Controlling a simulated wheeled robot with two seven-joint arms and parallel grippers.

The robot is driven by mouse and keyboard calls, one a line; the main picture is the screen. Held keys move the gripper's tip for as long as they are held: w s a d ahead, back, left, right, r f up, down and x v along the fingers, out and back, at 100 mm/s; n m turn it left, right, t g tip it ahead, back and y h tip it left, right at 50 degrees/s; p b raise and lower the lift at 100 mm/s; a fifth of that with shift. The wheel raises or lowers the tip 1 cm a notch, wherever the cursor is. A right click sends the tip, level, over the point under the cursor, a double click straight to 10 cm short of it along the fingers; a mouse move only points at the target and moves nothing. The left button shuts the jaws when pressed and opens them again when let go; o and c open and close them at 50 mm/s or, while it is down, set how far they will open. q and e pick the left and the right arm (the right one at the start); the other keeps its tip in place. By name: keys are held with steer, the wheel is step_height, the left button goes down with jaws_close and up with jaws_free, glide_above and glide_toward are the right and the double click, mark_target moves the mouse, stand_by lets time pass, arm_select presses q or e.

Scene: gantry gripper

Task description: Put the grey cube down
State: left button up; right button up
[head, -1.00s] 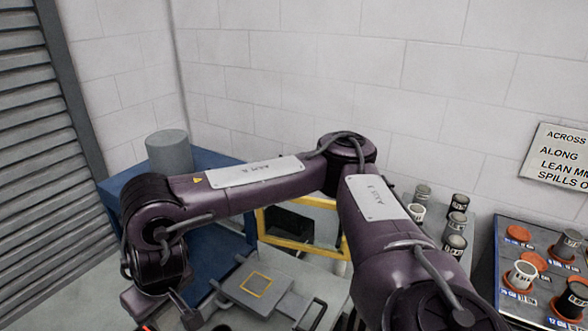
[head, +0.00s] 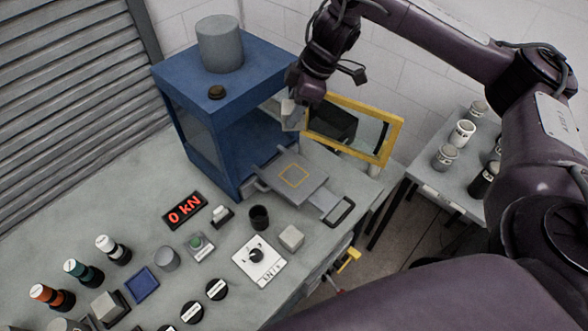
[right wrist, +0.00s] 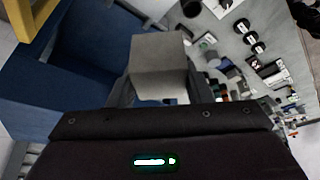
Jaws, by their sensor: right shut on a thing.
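My right gripper (head: 296,104) reaches in from the top right in the head view, in front of the blue press's opening and beside the open yellow-framed door. It is shut on a grey cube (right wrist: 158,66), which fills the middle of the right wrist view. In the head view the held cube (head: 291,116) is small and partly hidden by the gripper. It appears above and beyond the sliding tray (head: 316,190), which carries a yellow square outline and is empty. My left gripper is not in view.
The blue press (head: 185,80) bears a grey cylinder (head: 219,44). The yellow door (head: 385,146) stands open near my gripper. A second pale cube (head: 291,238), a dial box (head: 258,258) and a red "0 kN" display (head: 185,210) stand on the bench. Bench space left of the display is clear.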

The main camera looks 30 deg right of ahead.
step_height(320, 180, down, 15)
steer(key=b, duration=0.4)
steer(key=shift+f, duration=0.1)
steer(key=shift+d+f, duration=0.1)
steer(key=shift+f, duration=2.2)
steer(key=shift+f+b, duration=0.15)
steer(key=shift+b, duration=0.15)
steer(key=o, duration=1.2)
steer(key=shift+d+r, duration=0.1)
steer(key=shift+r, duration=0.35)
steer(key=p+v, duration=0.2)
steer(key=v, duration=0.9)
steer(key=shift+s+d+r, duration=0.1)
steer(key=shift+r, duration=0.05)
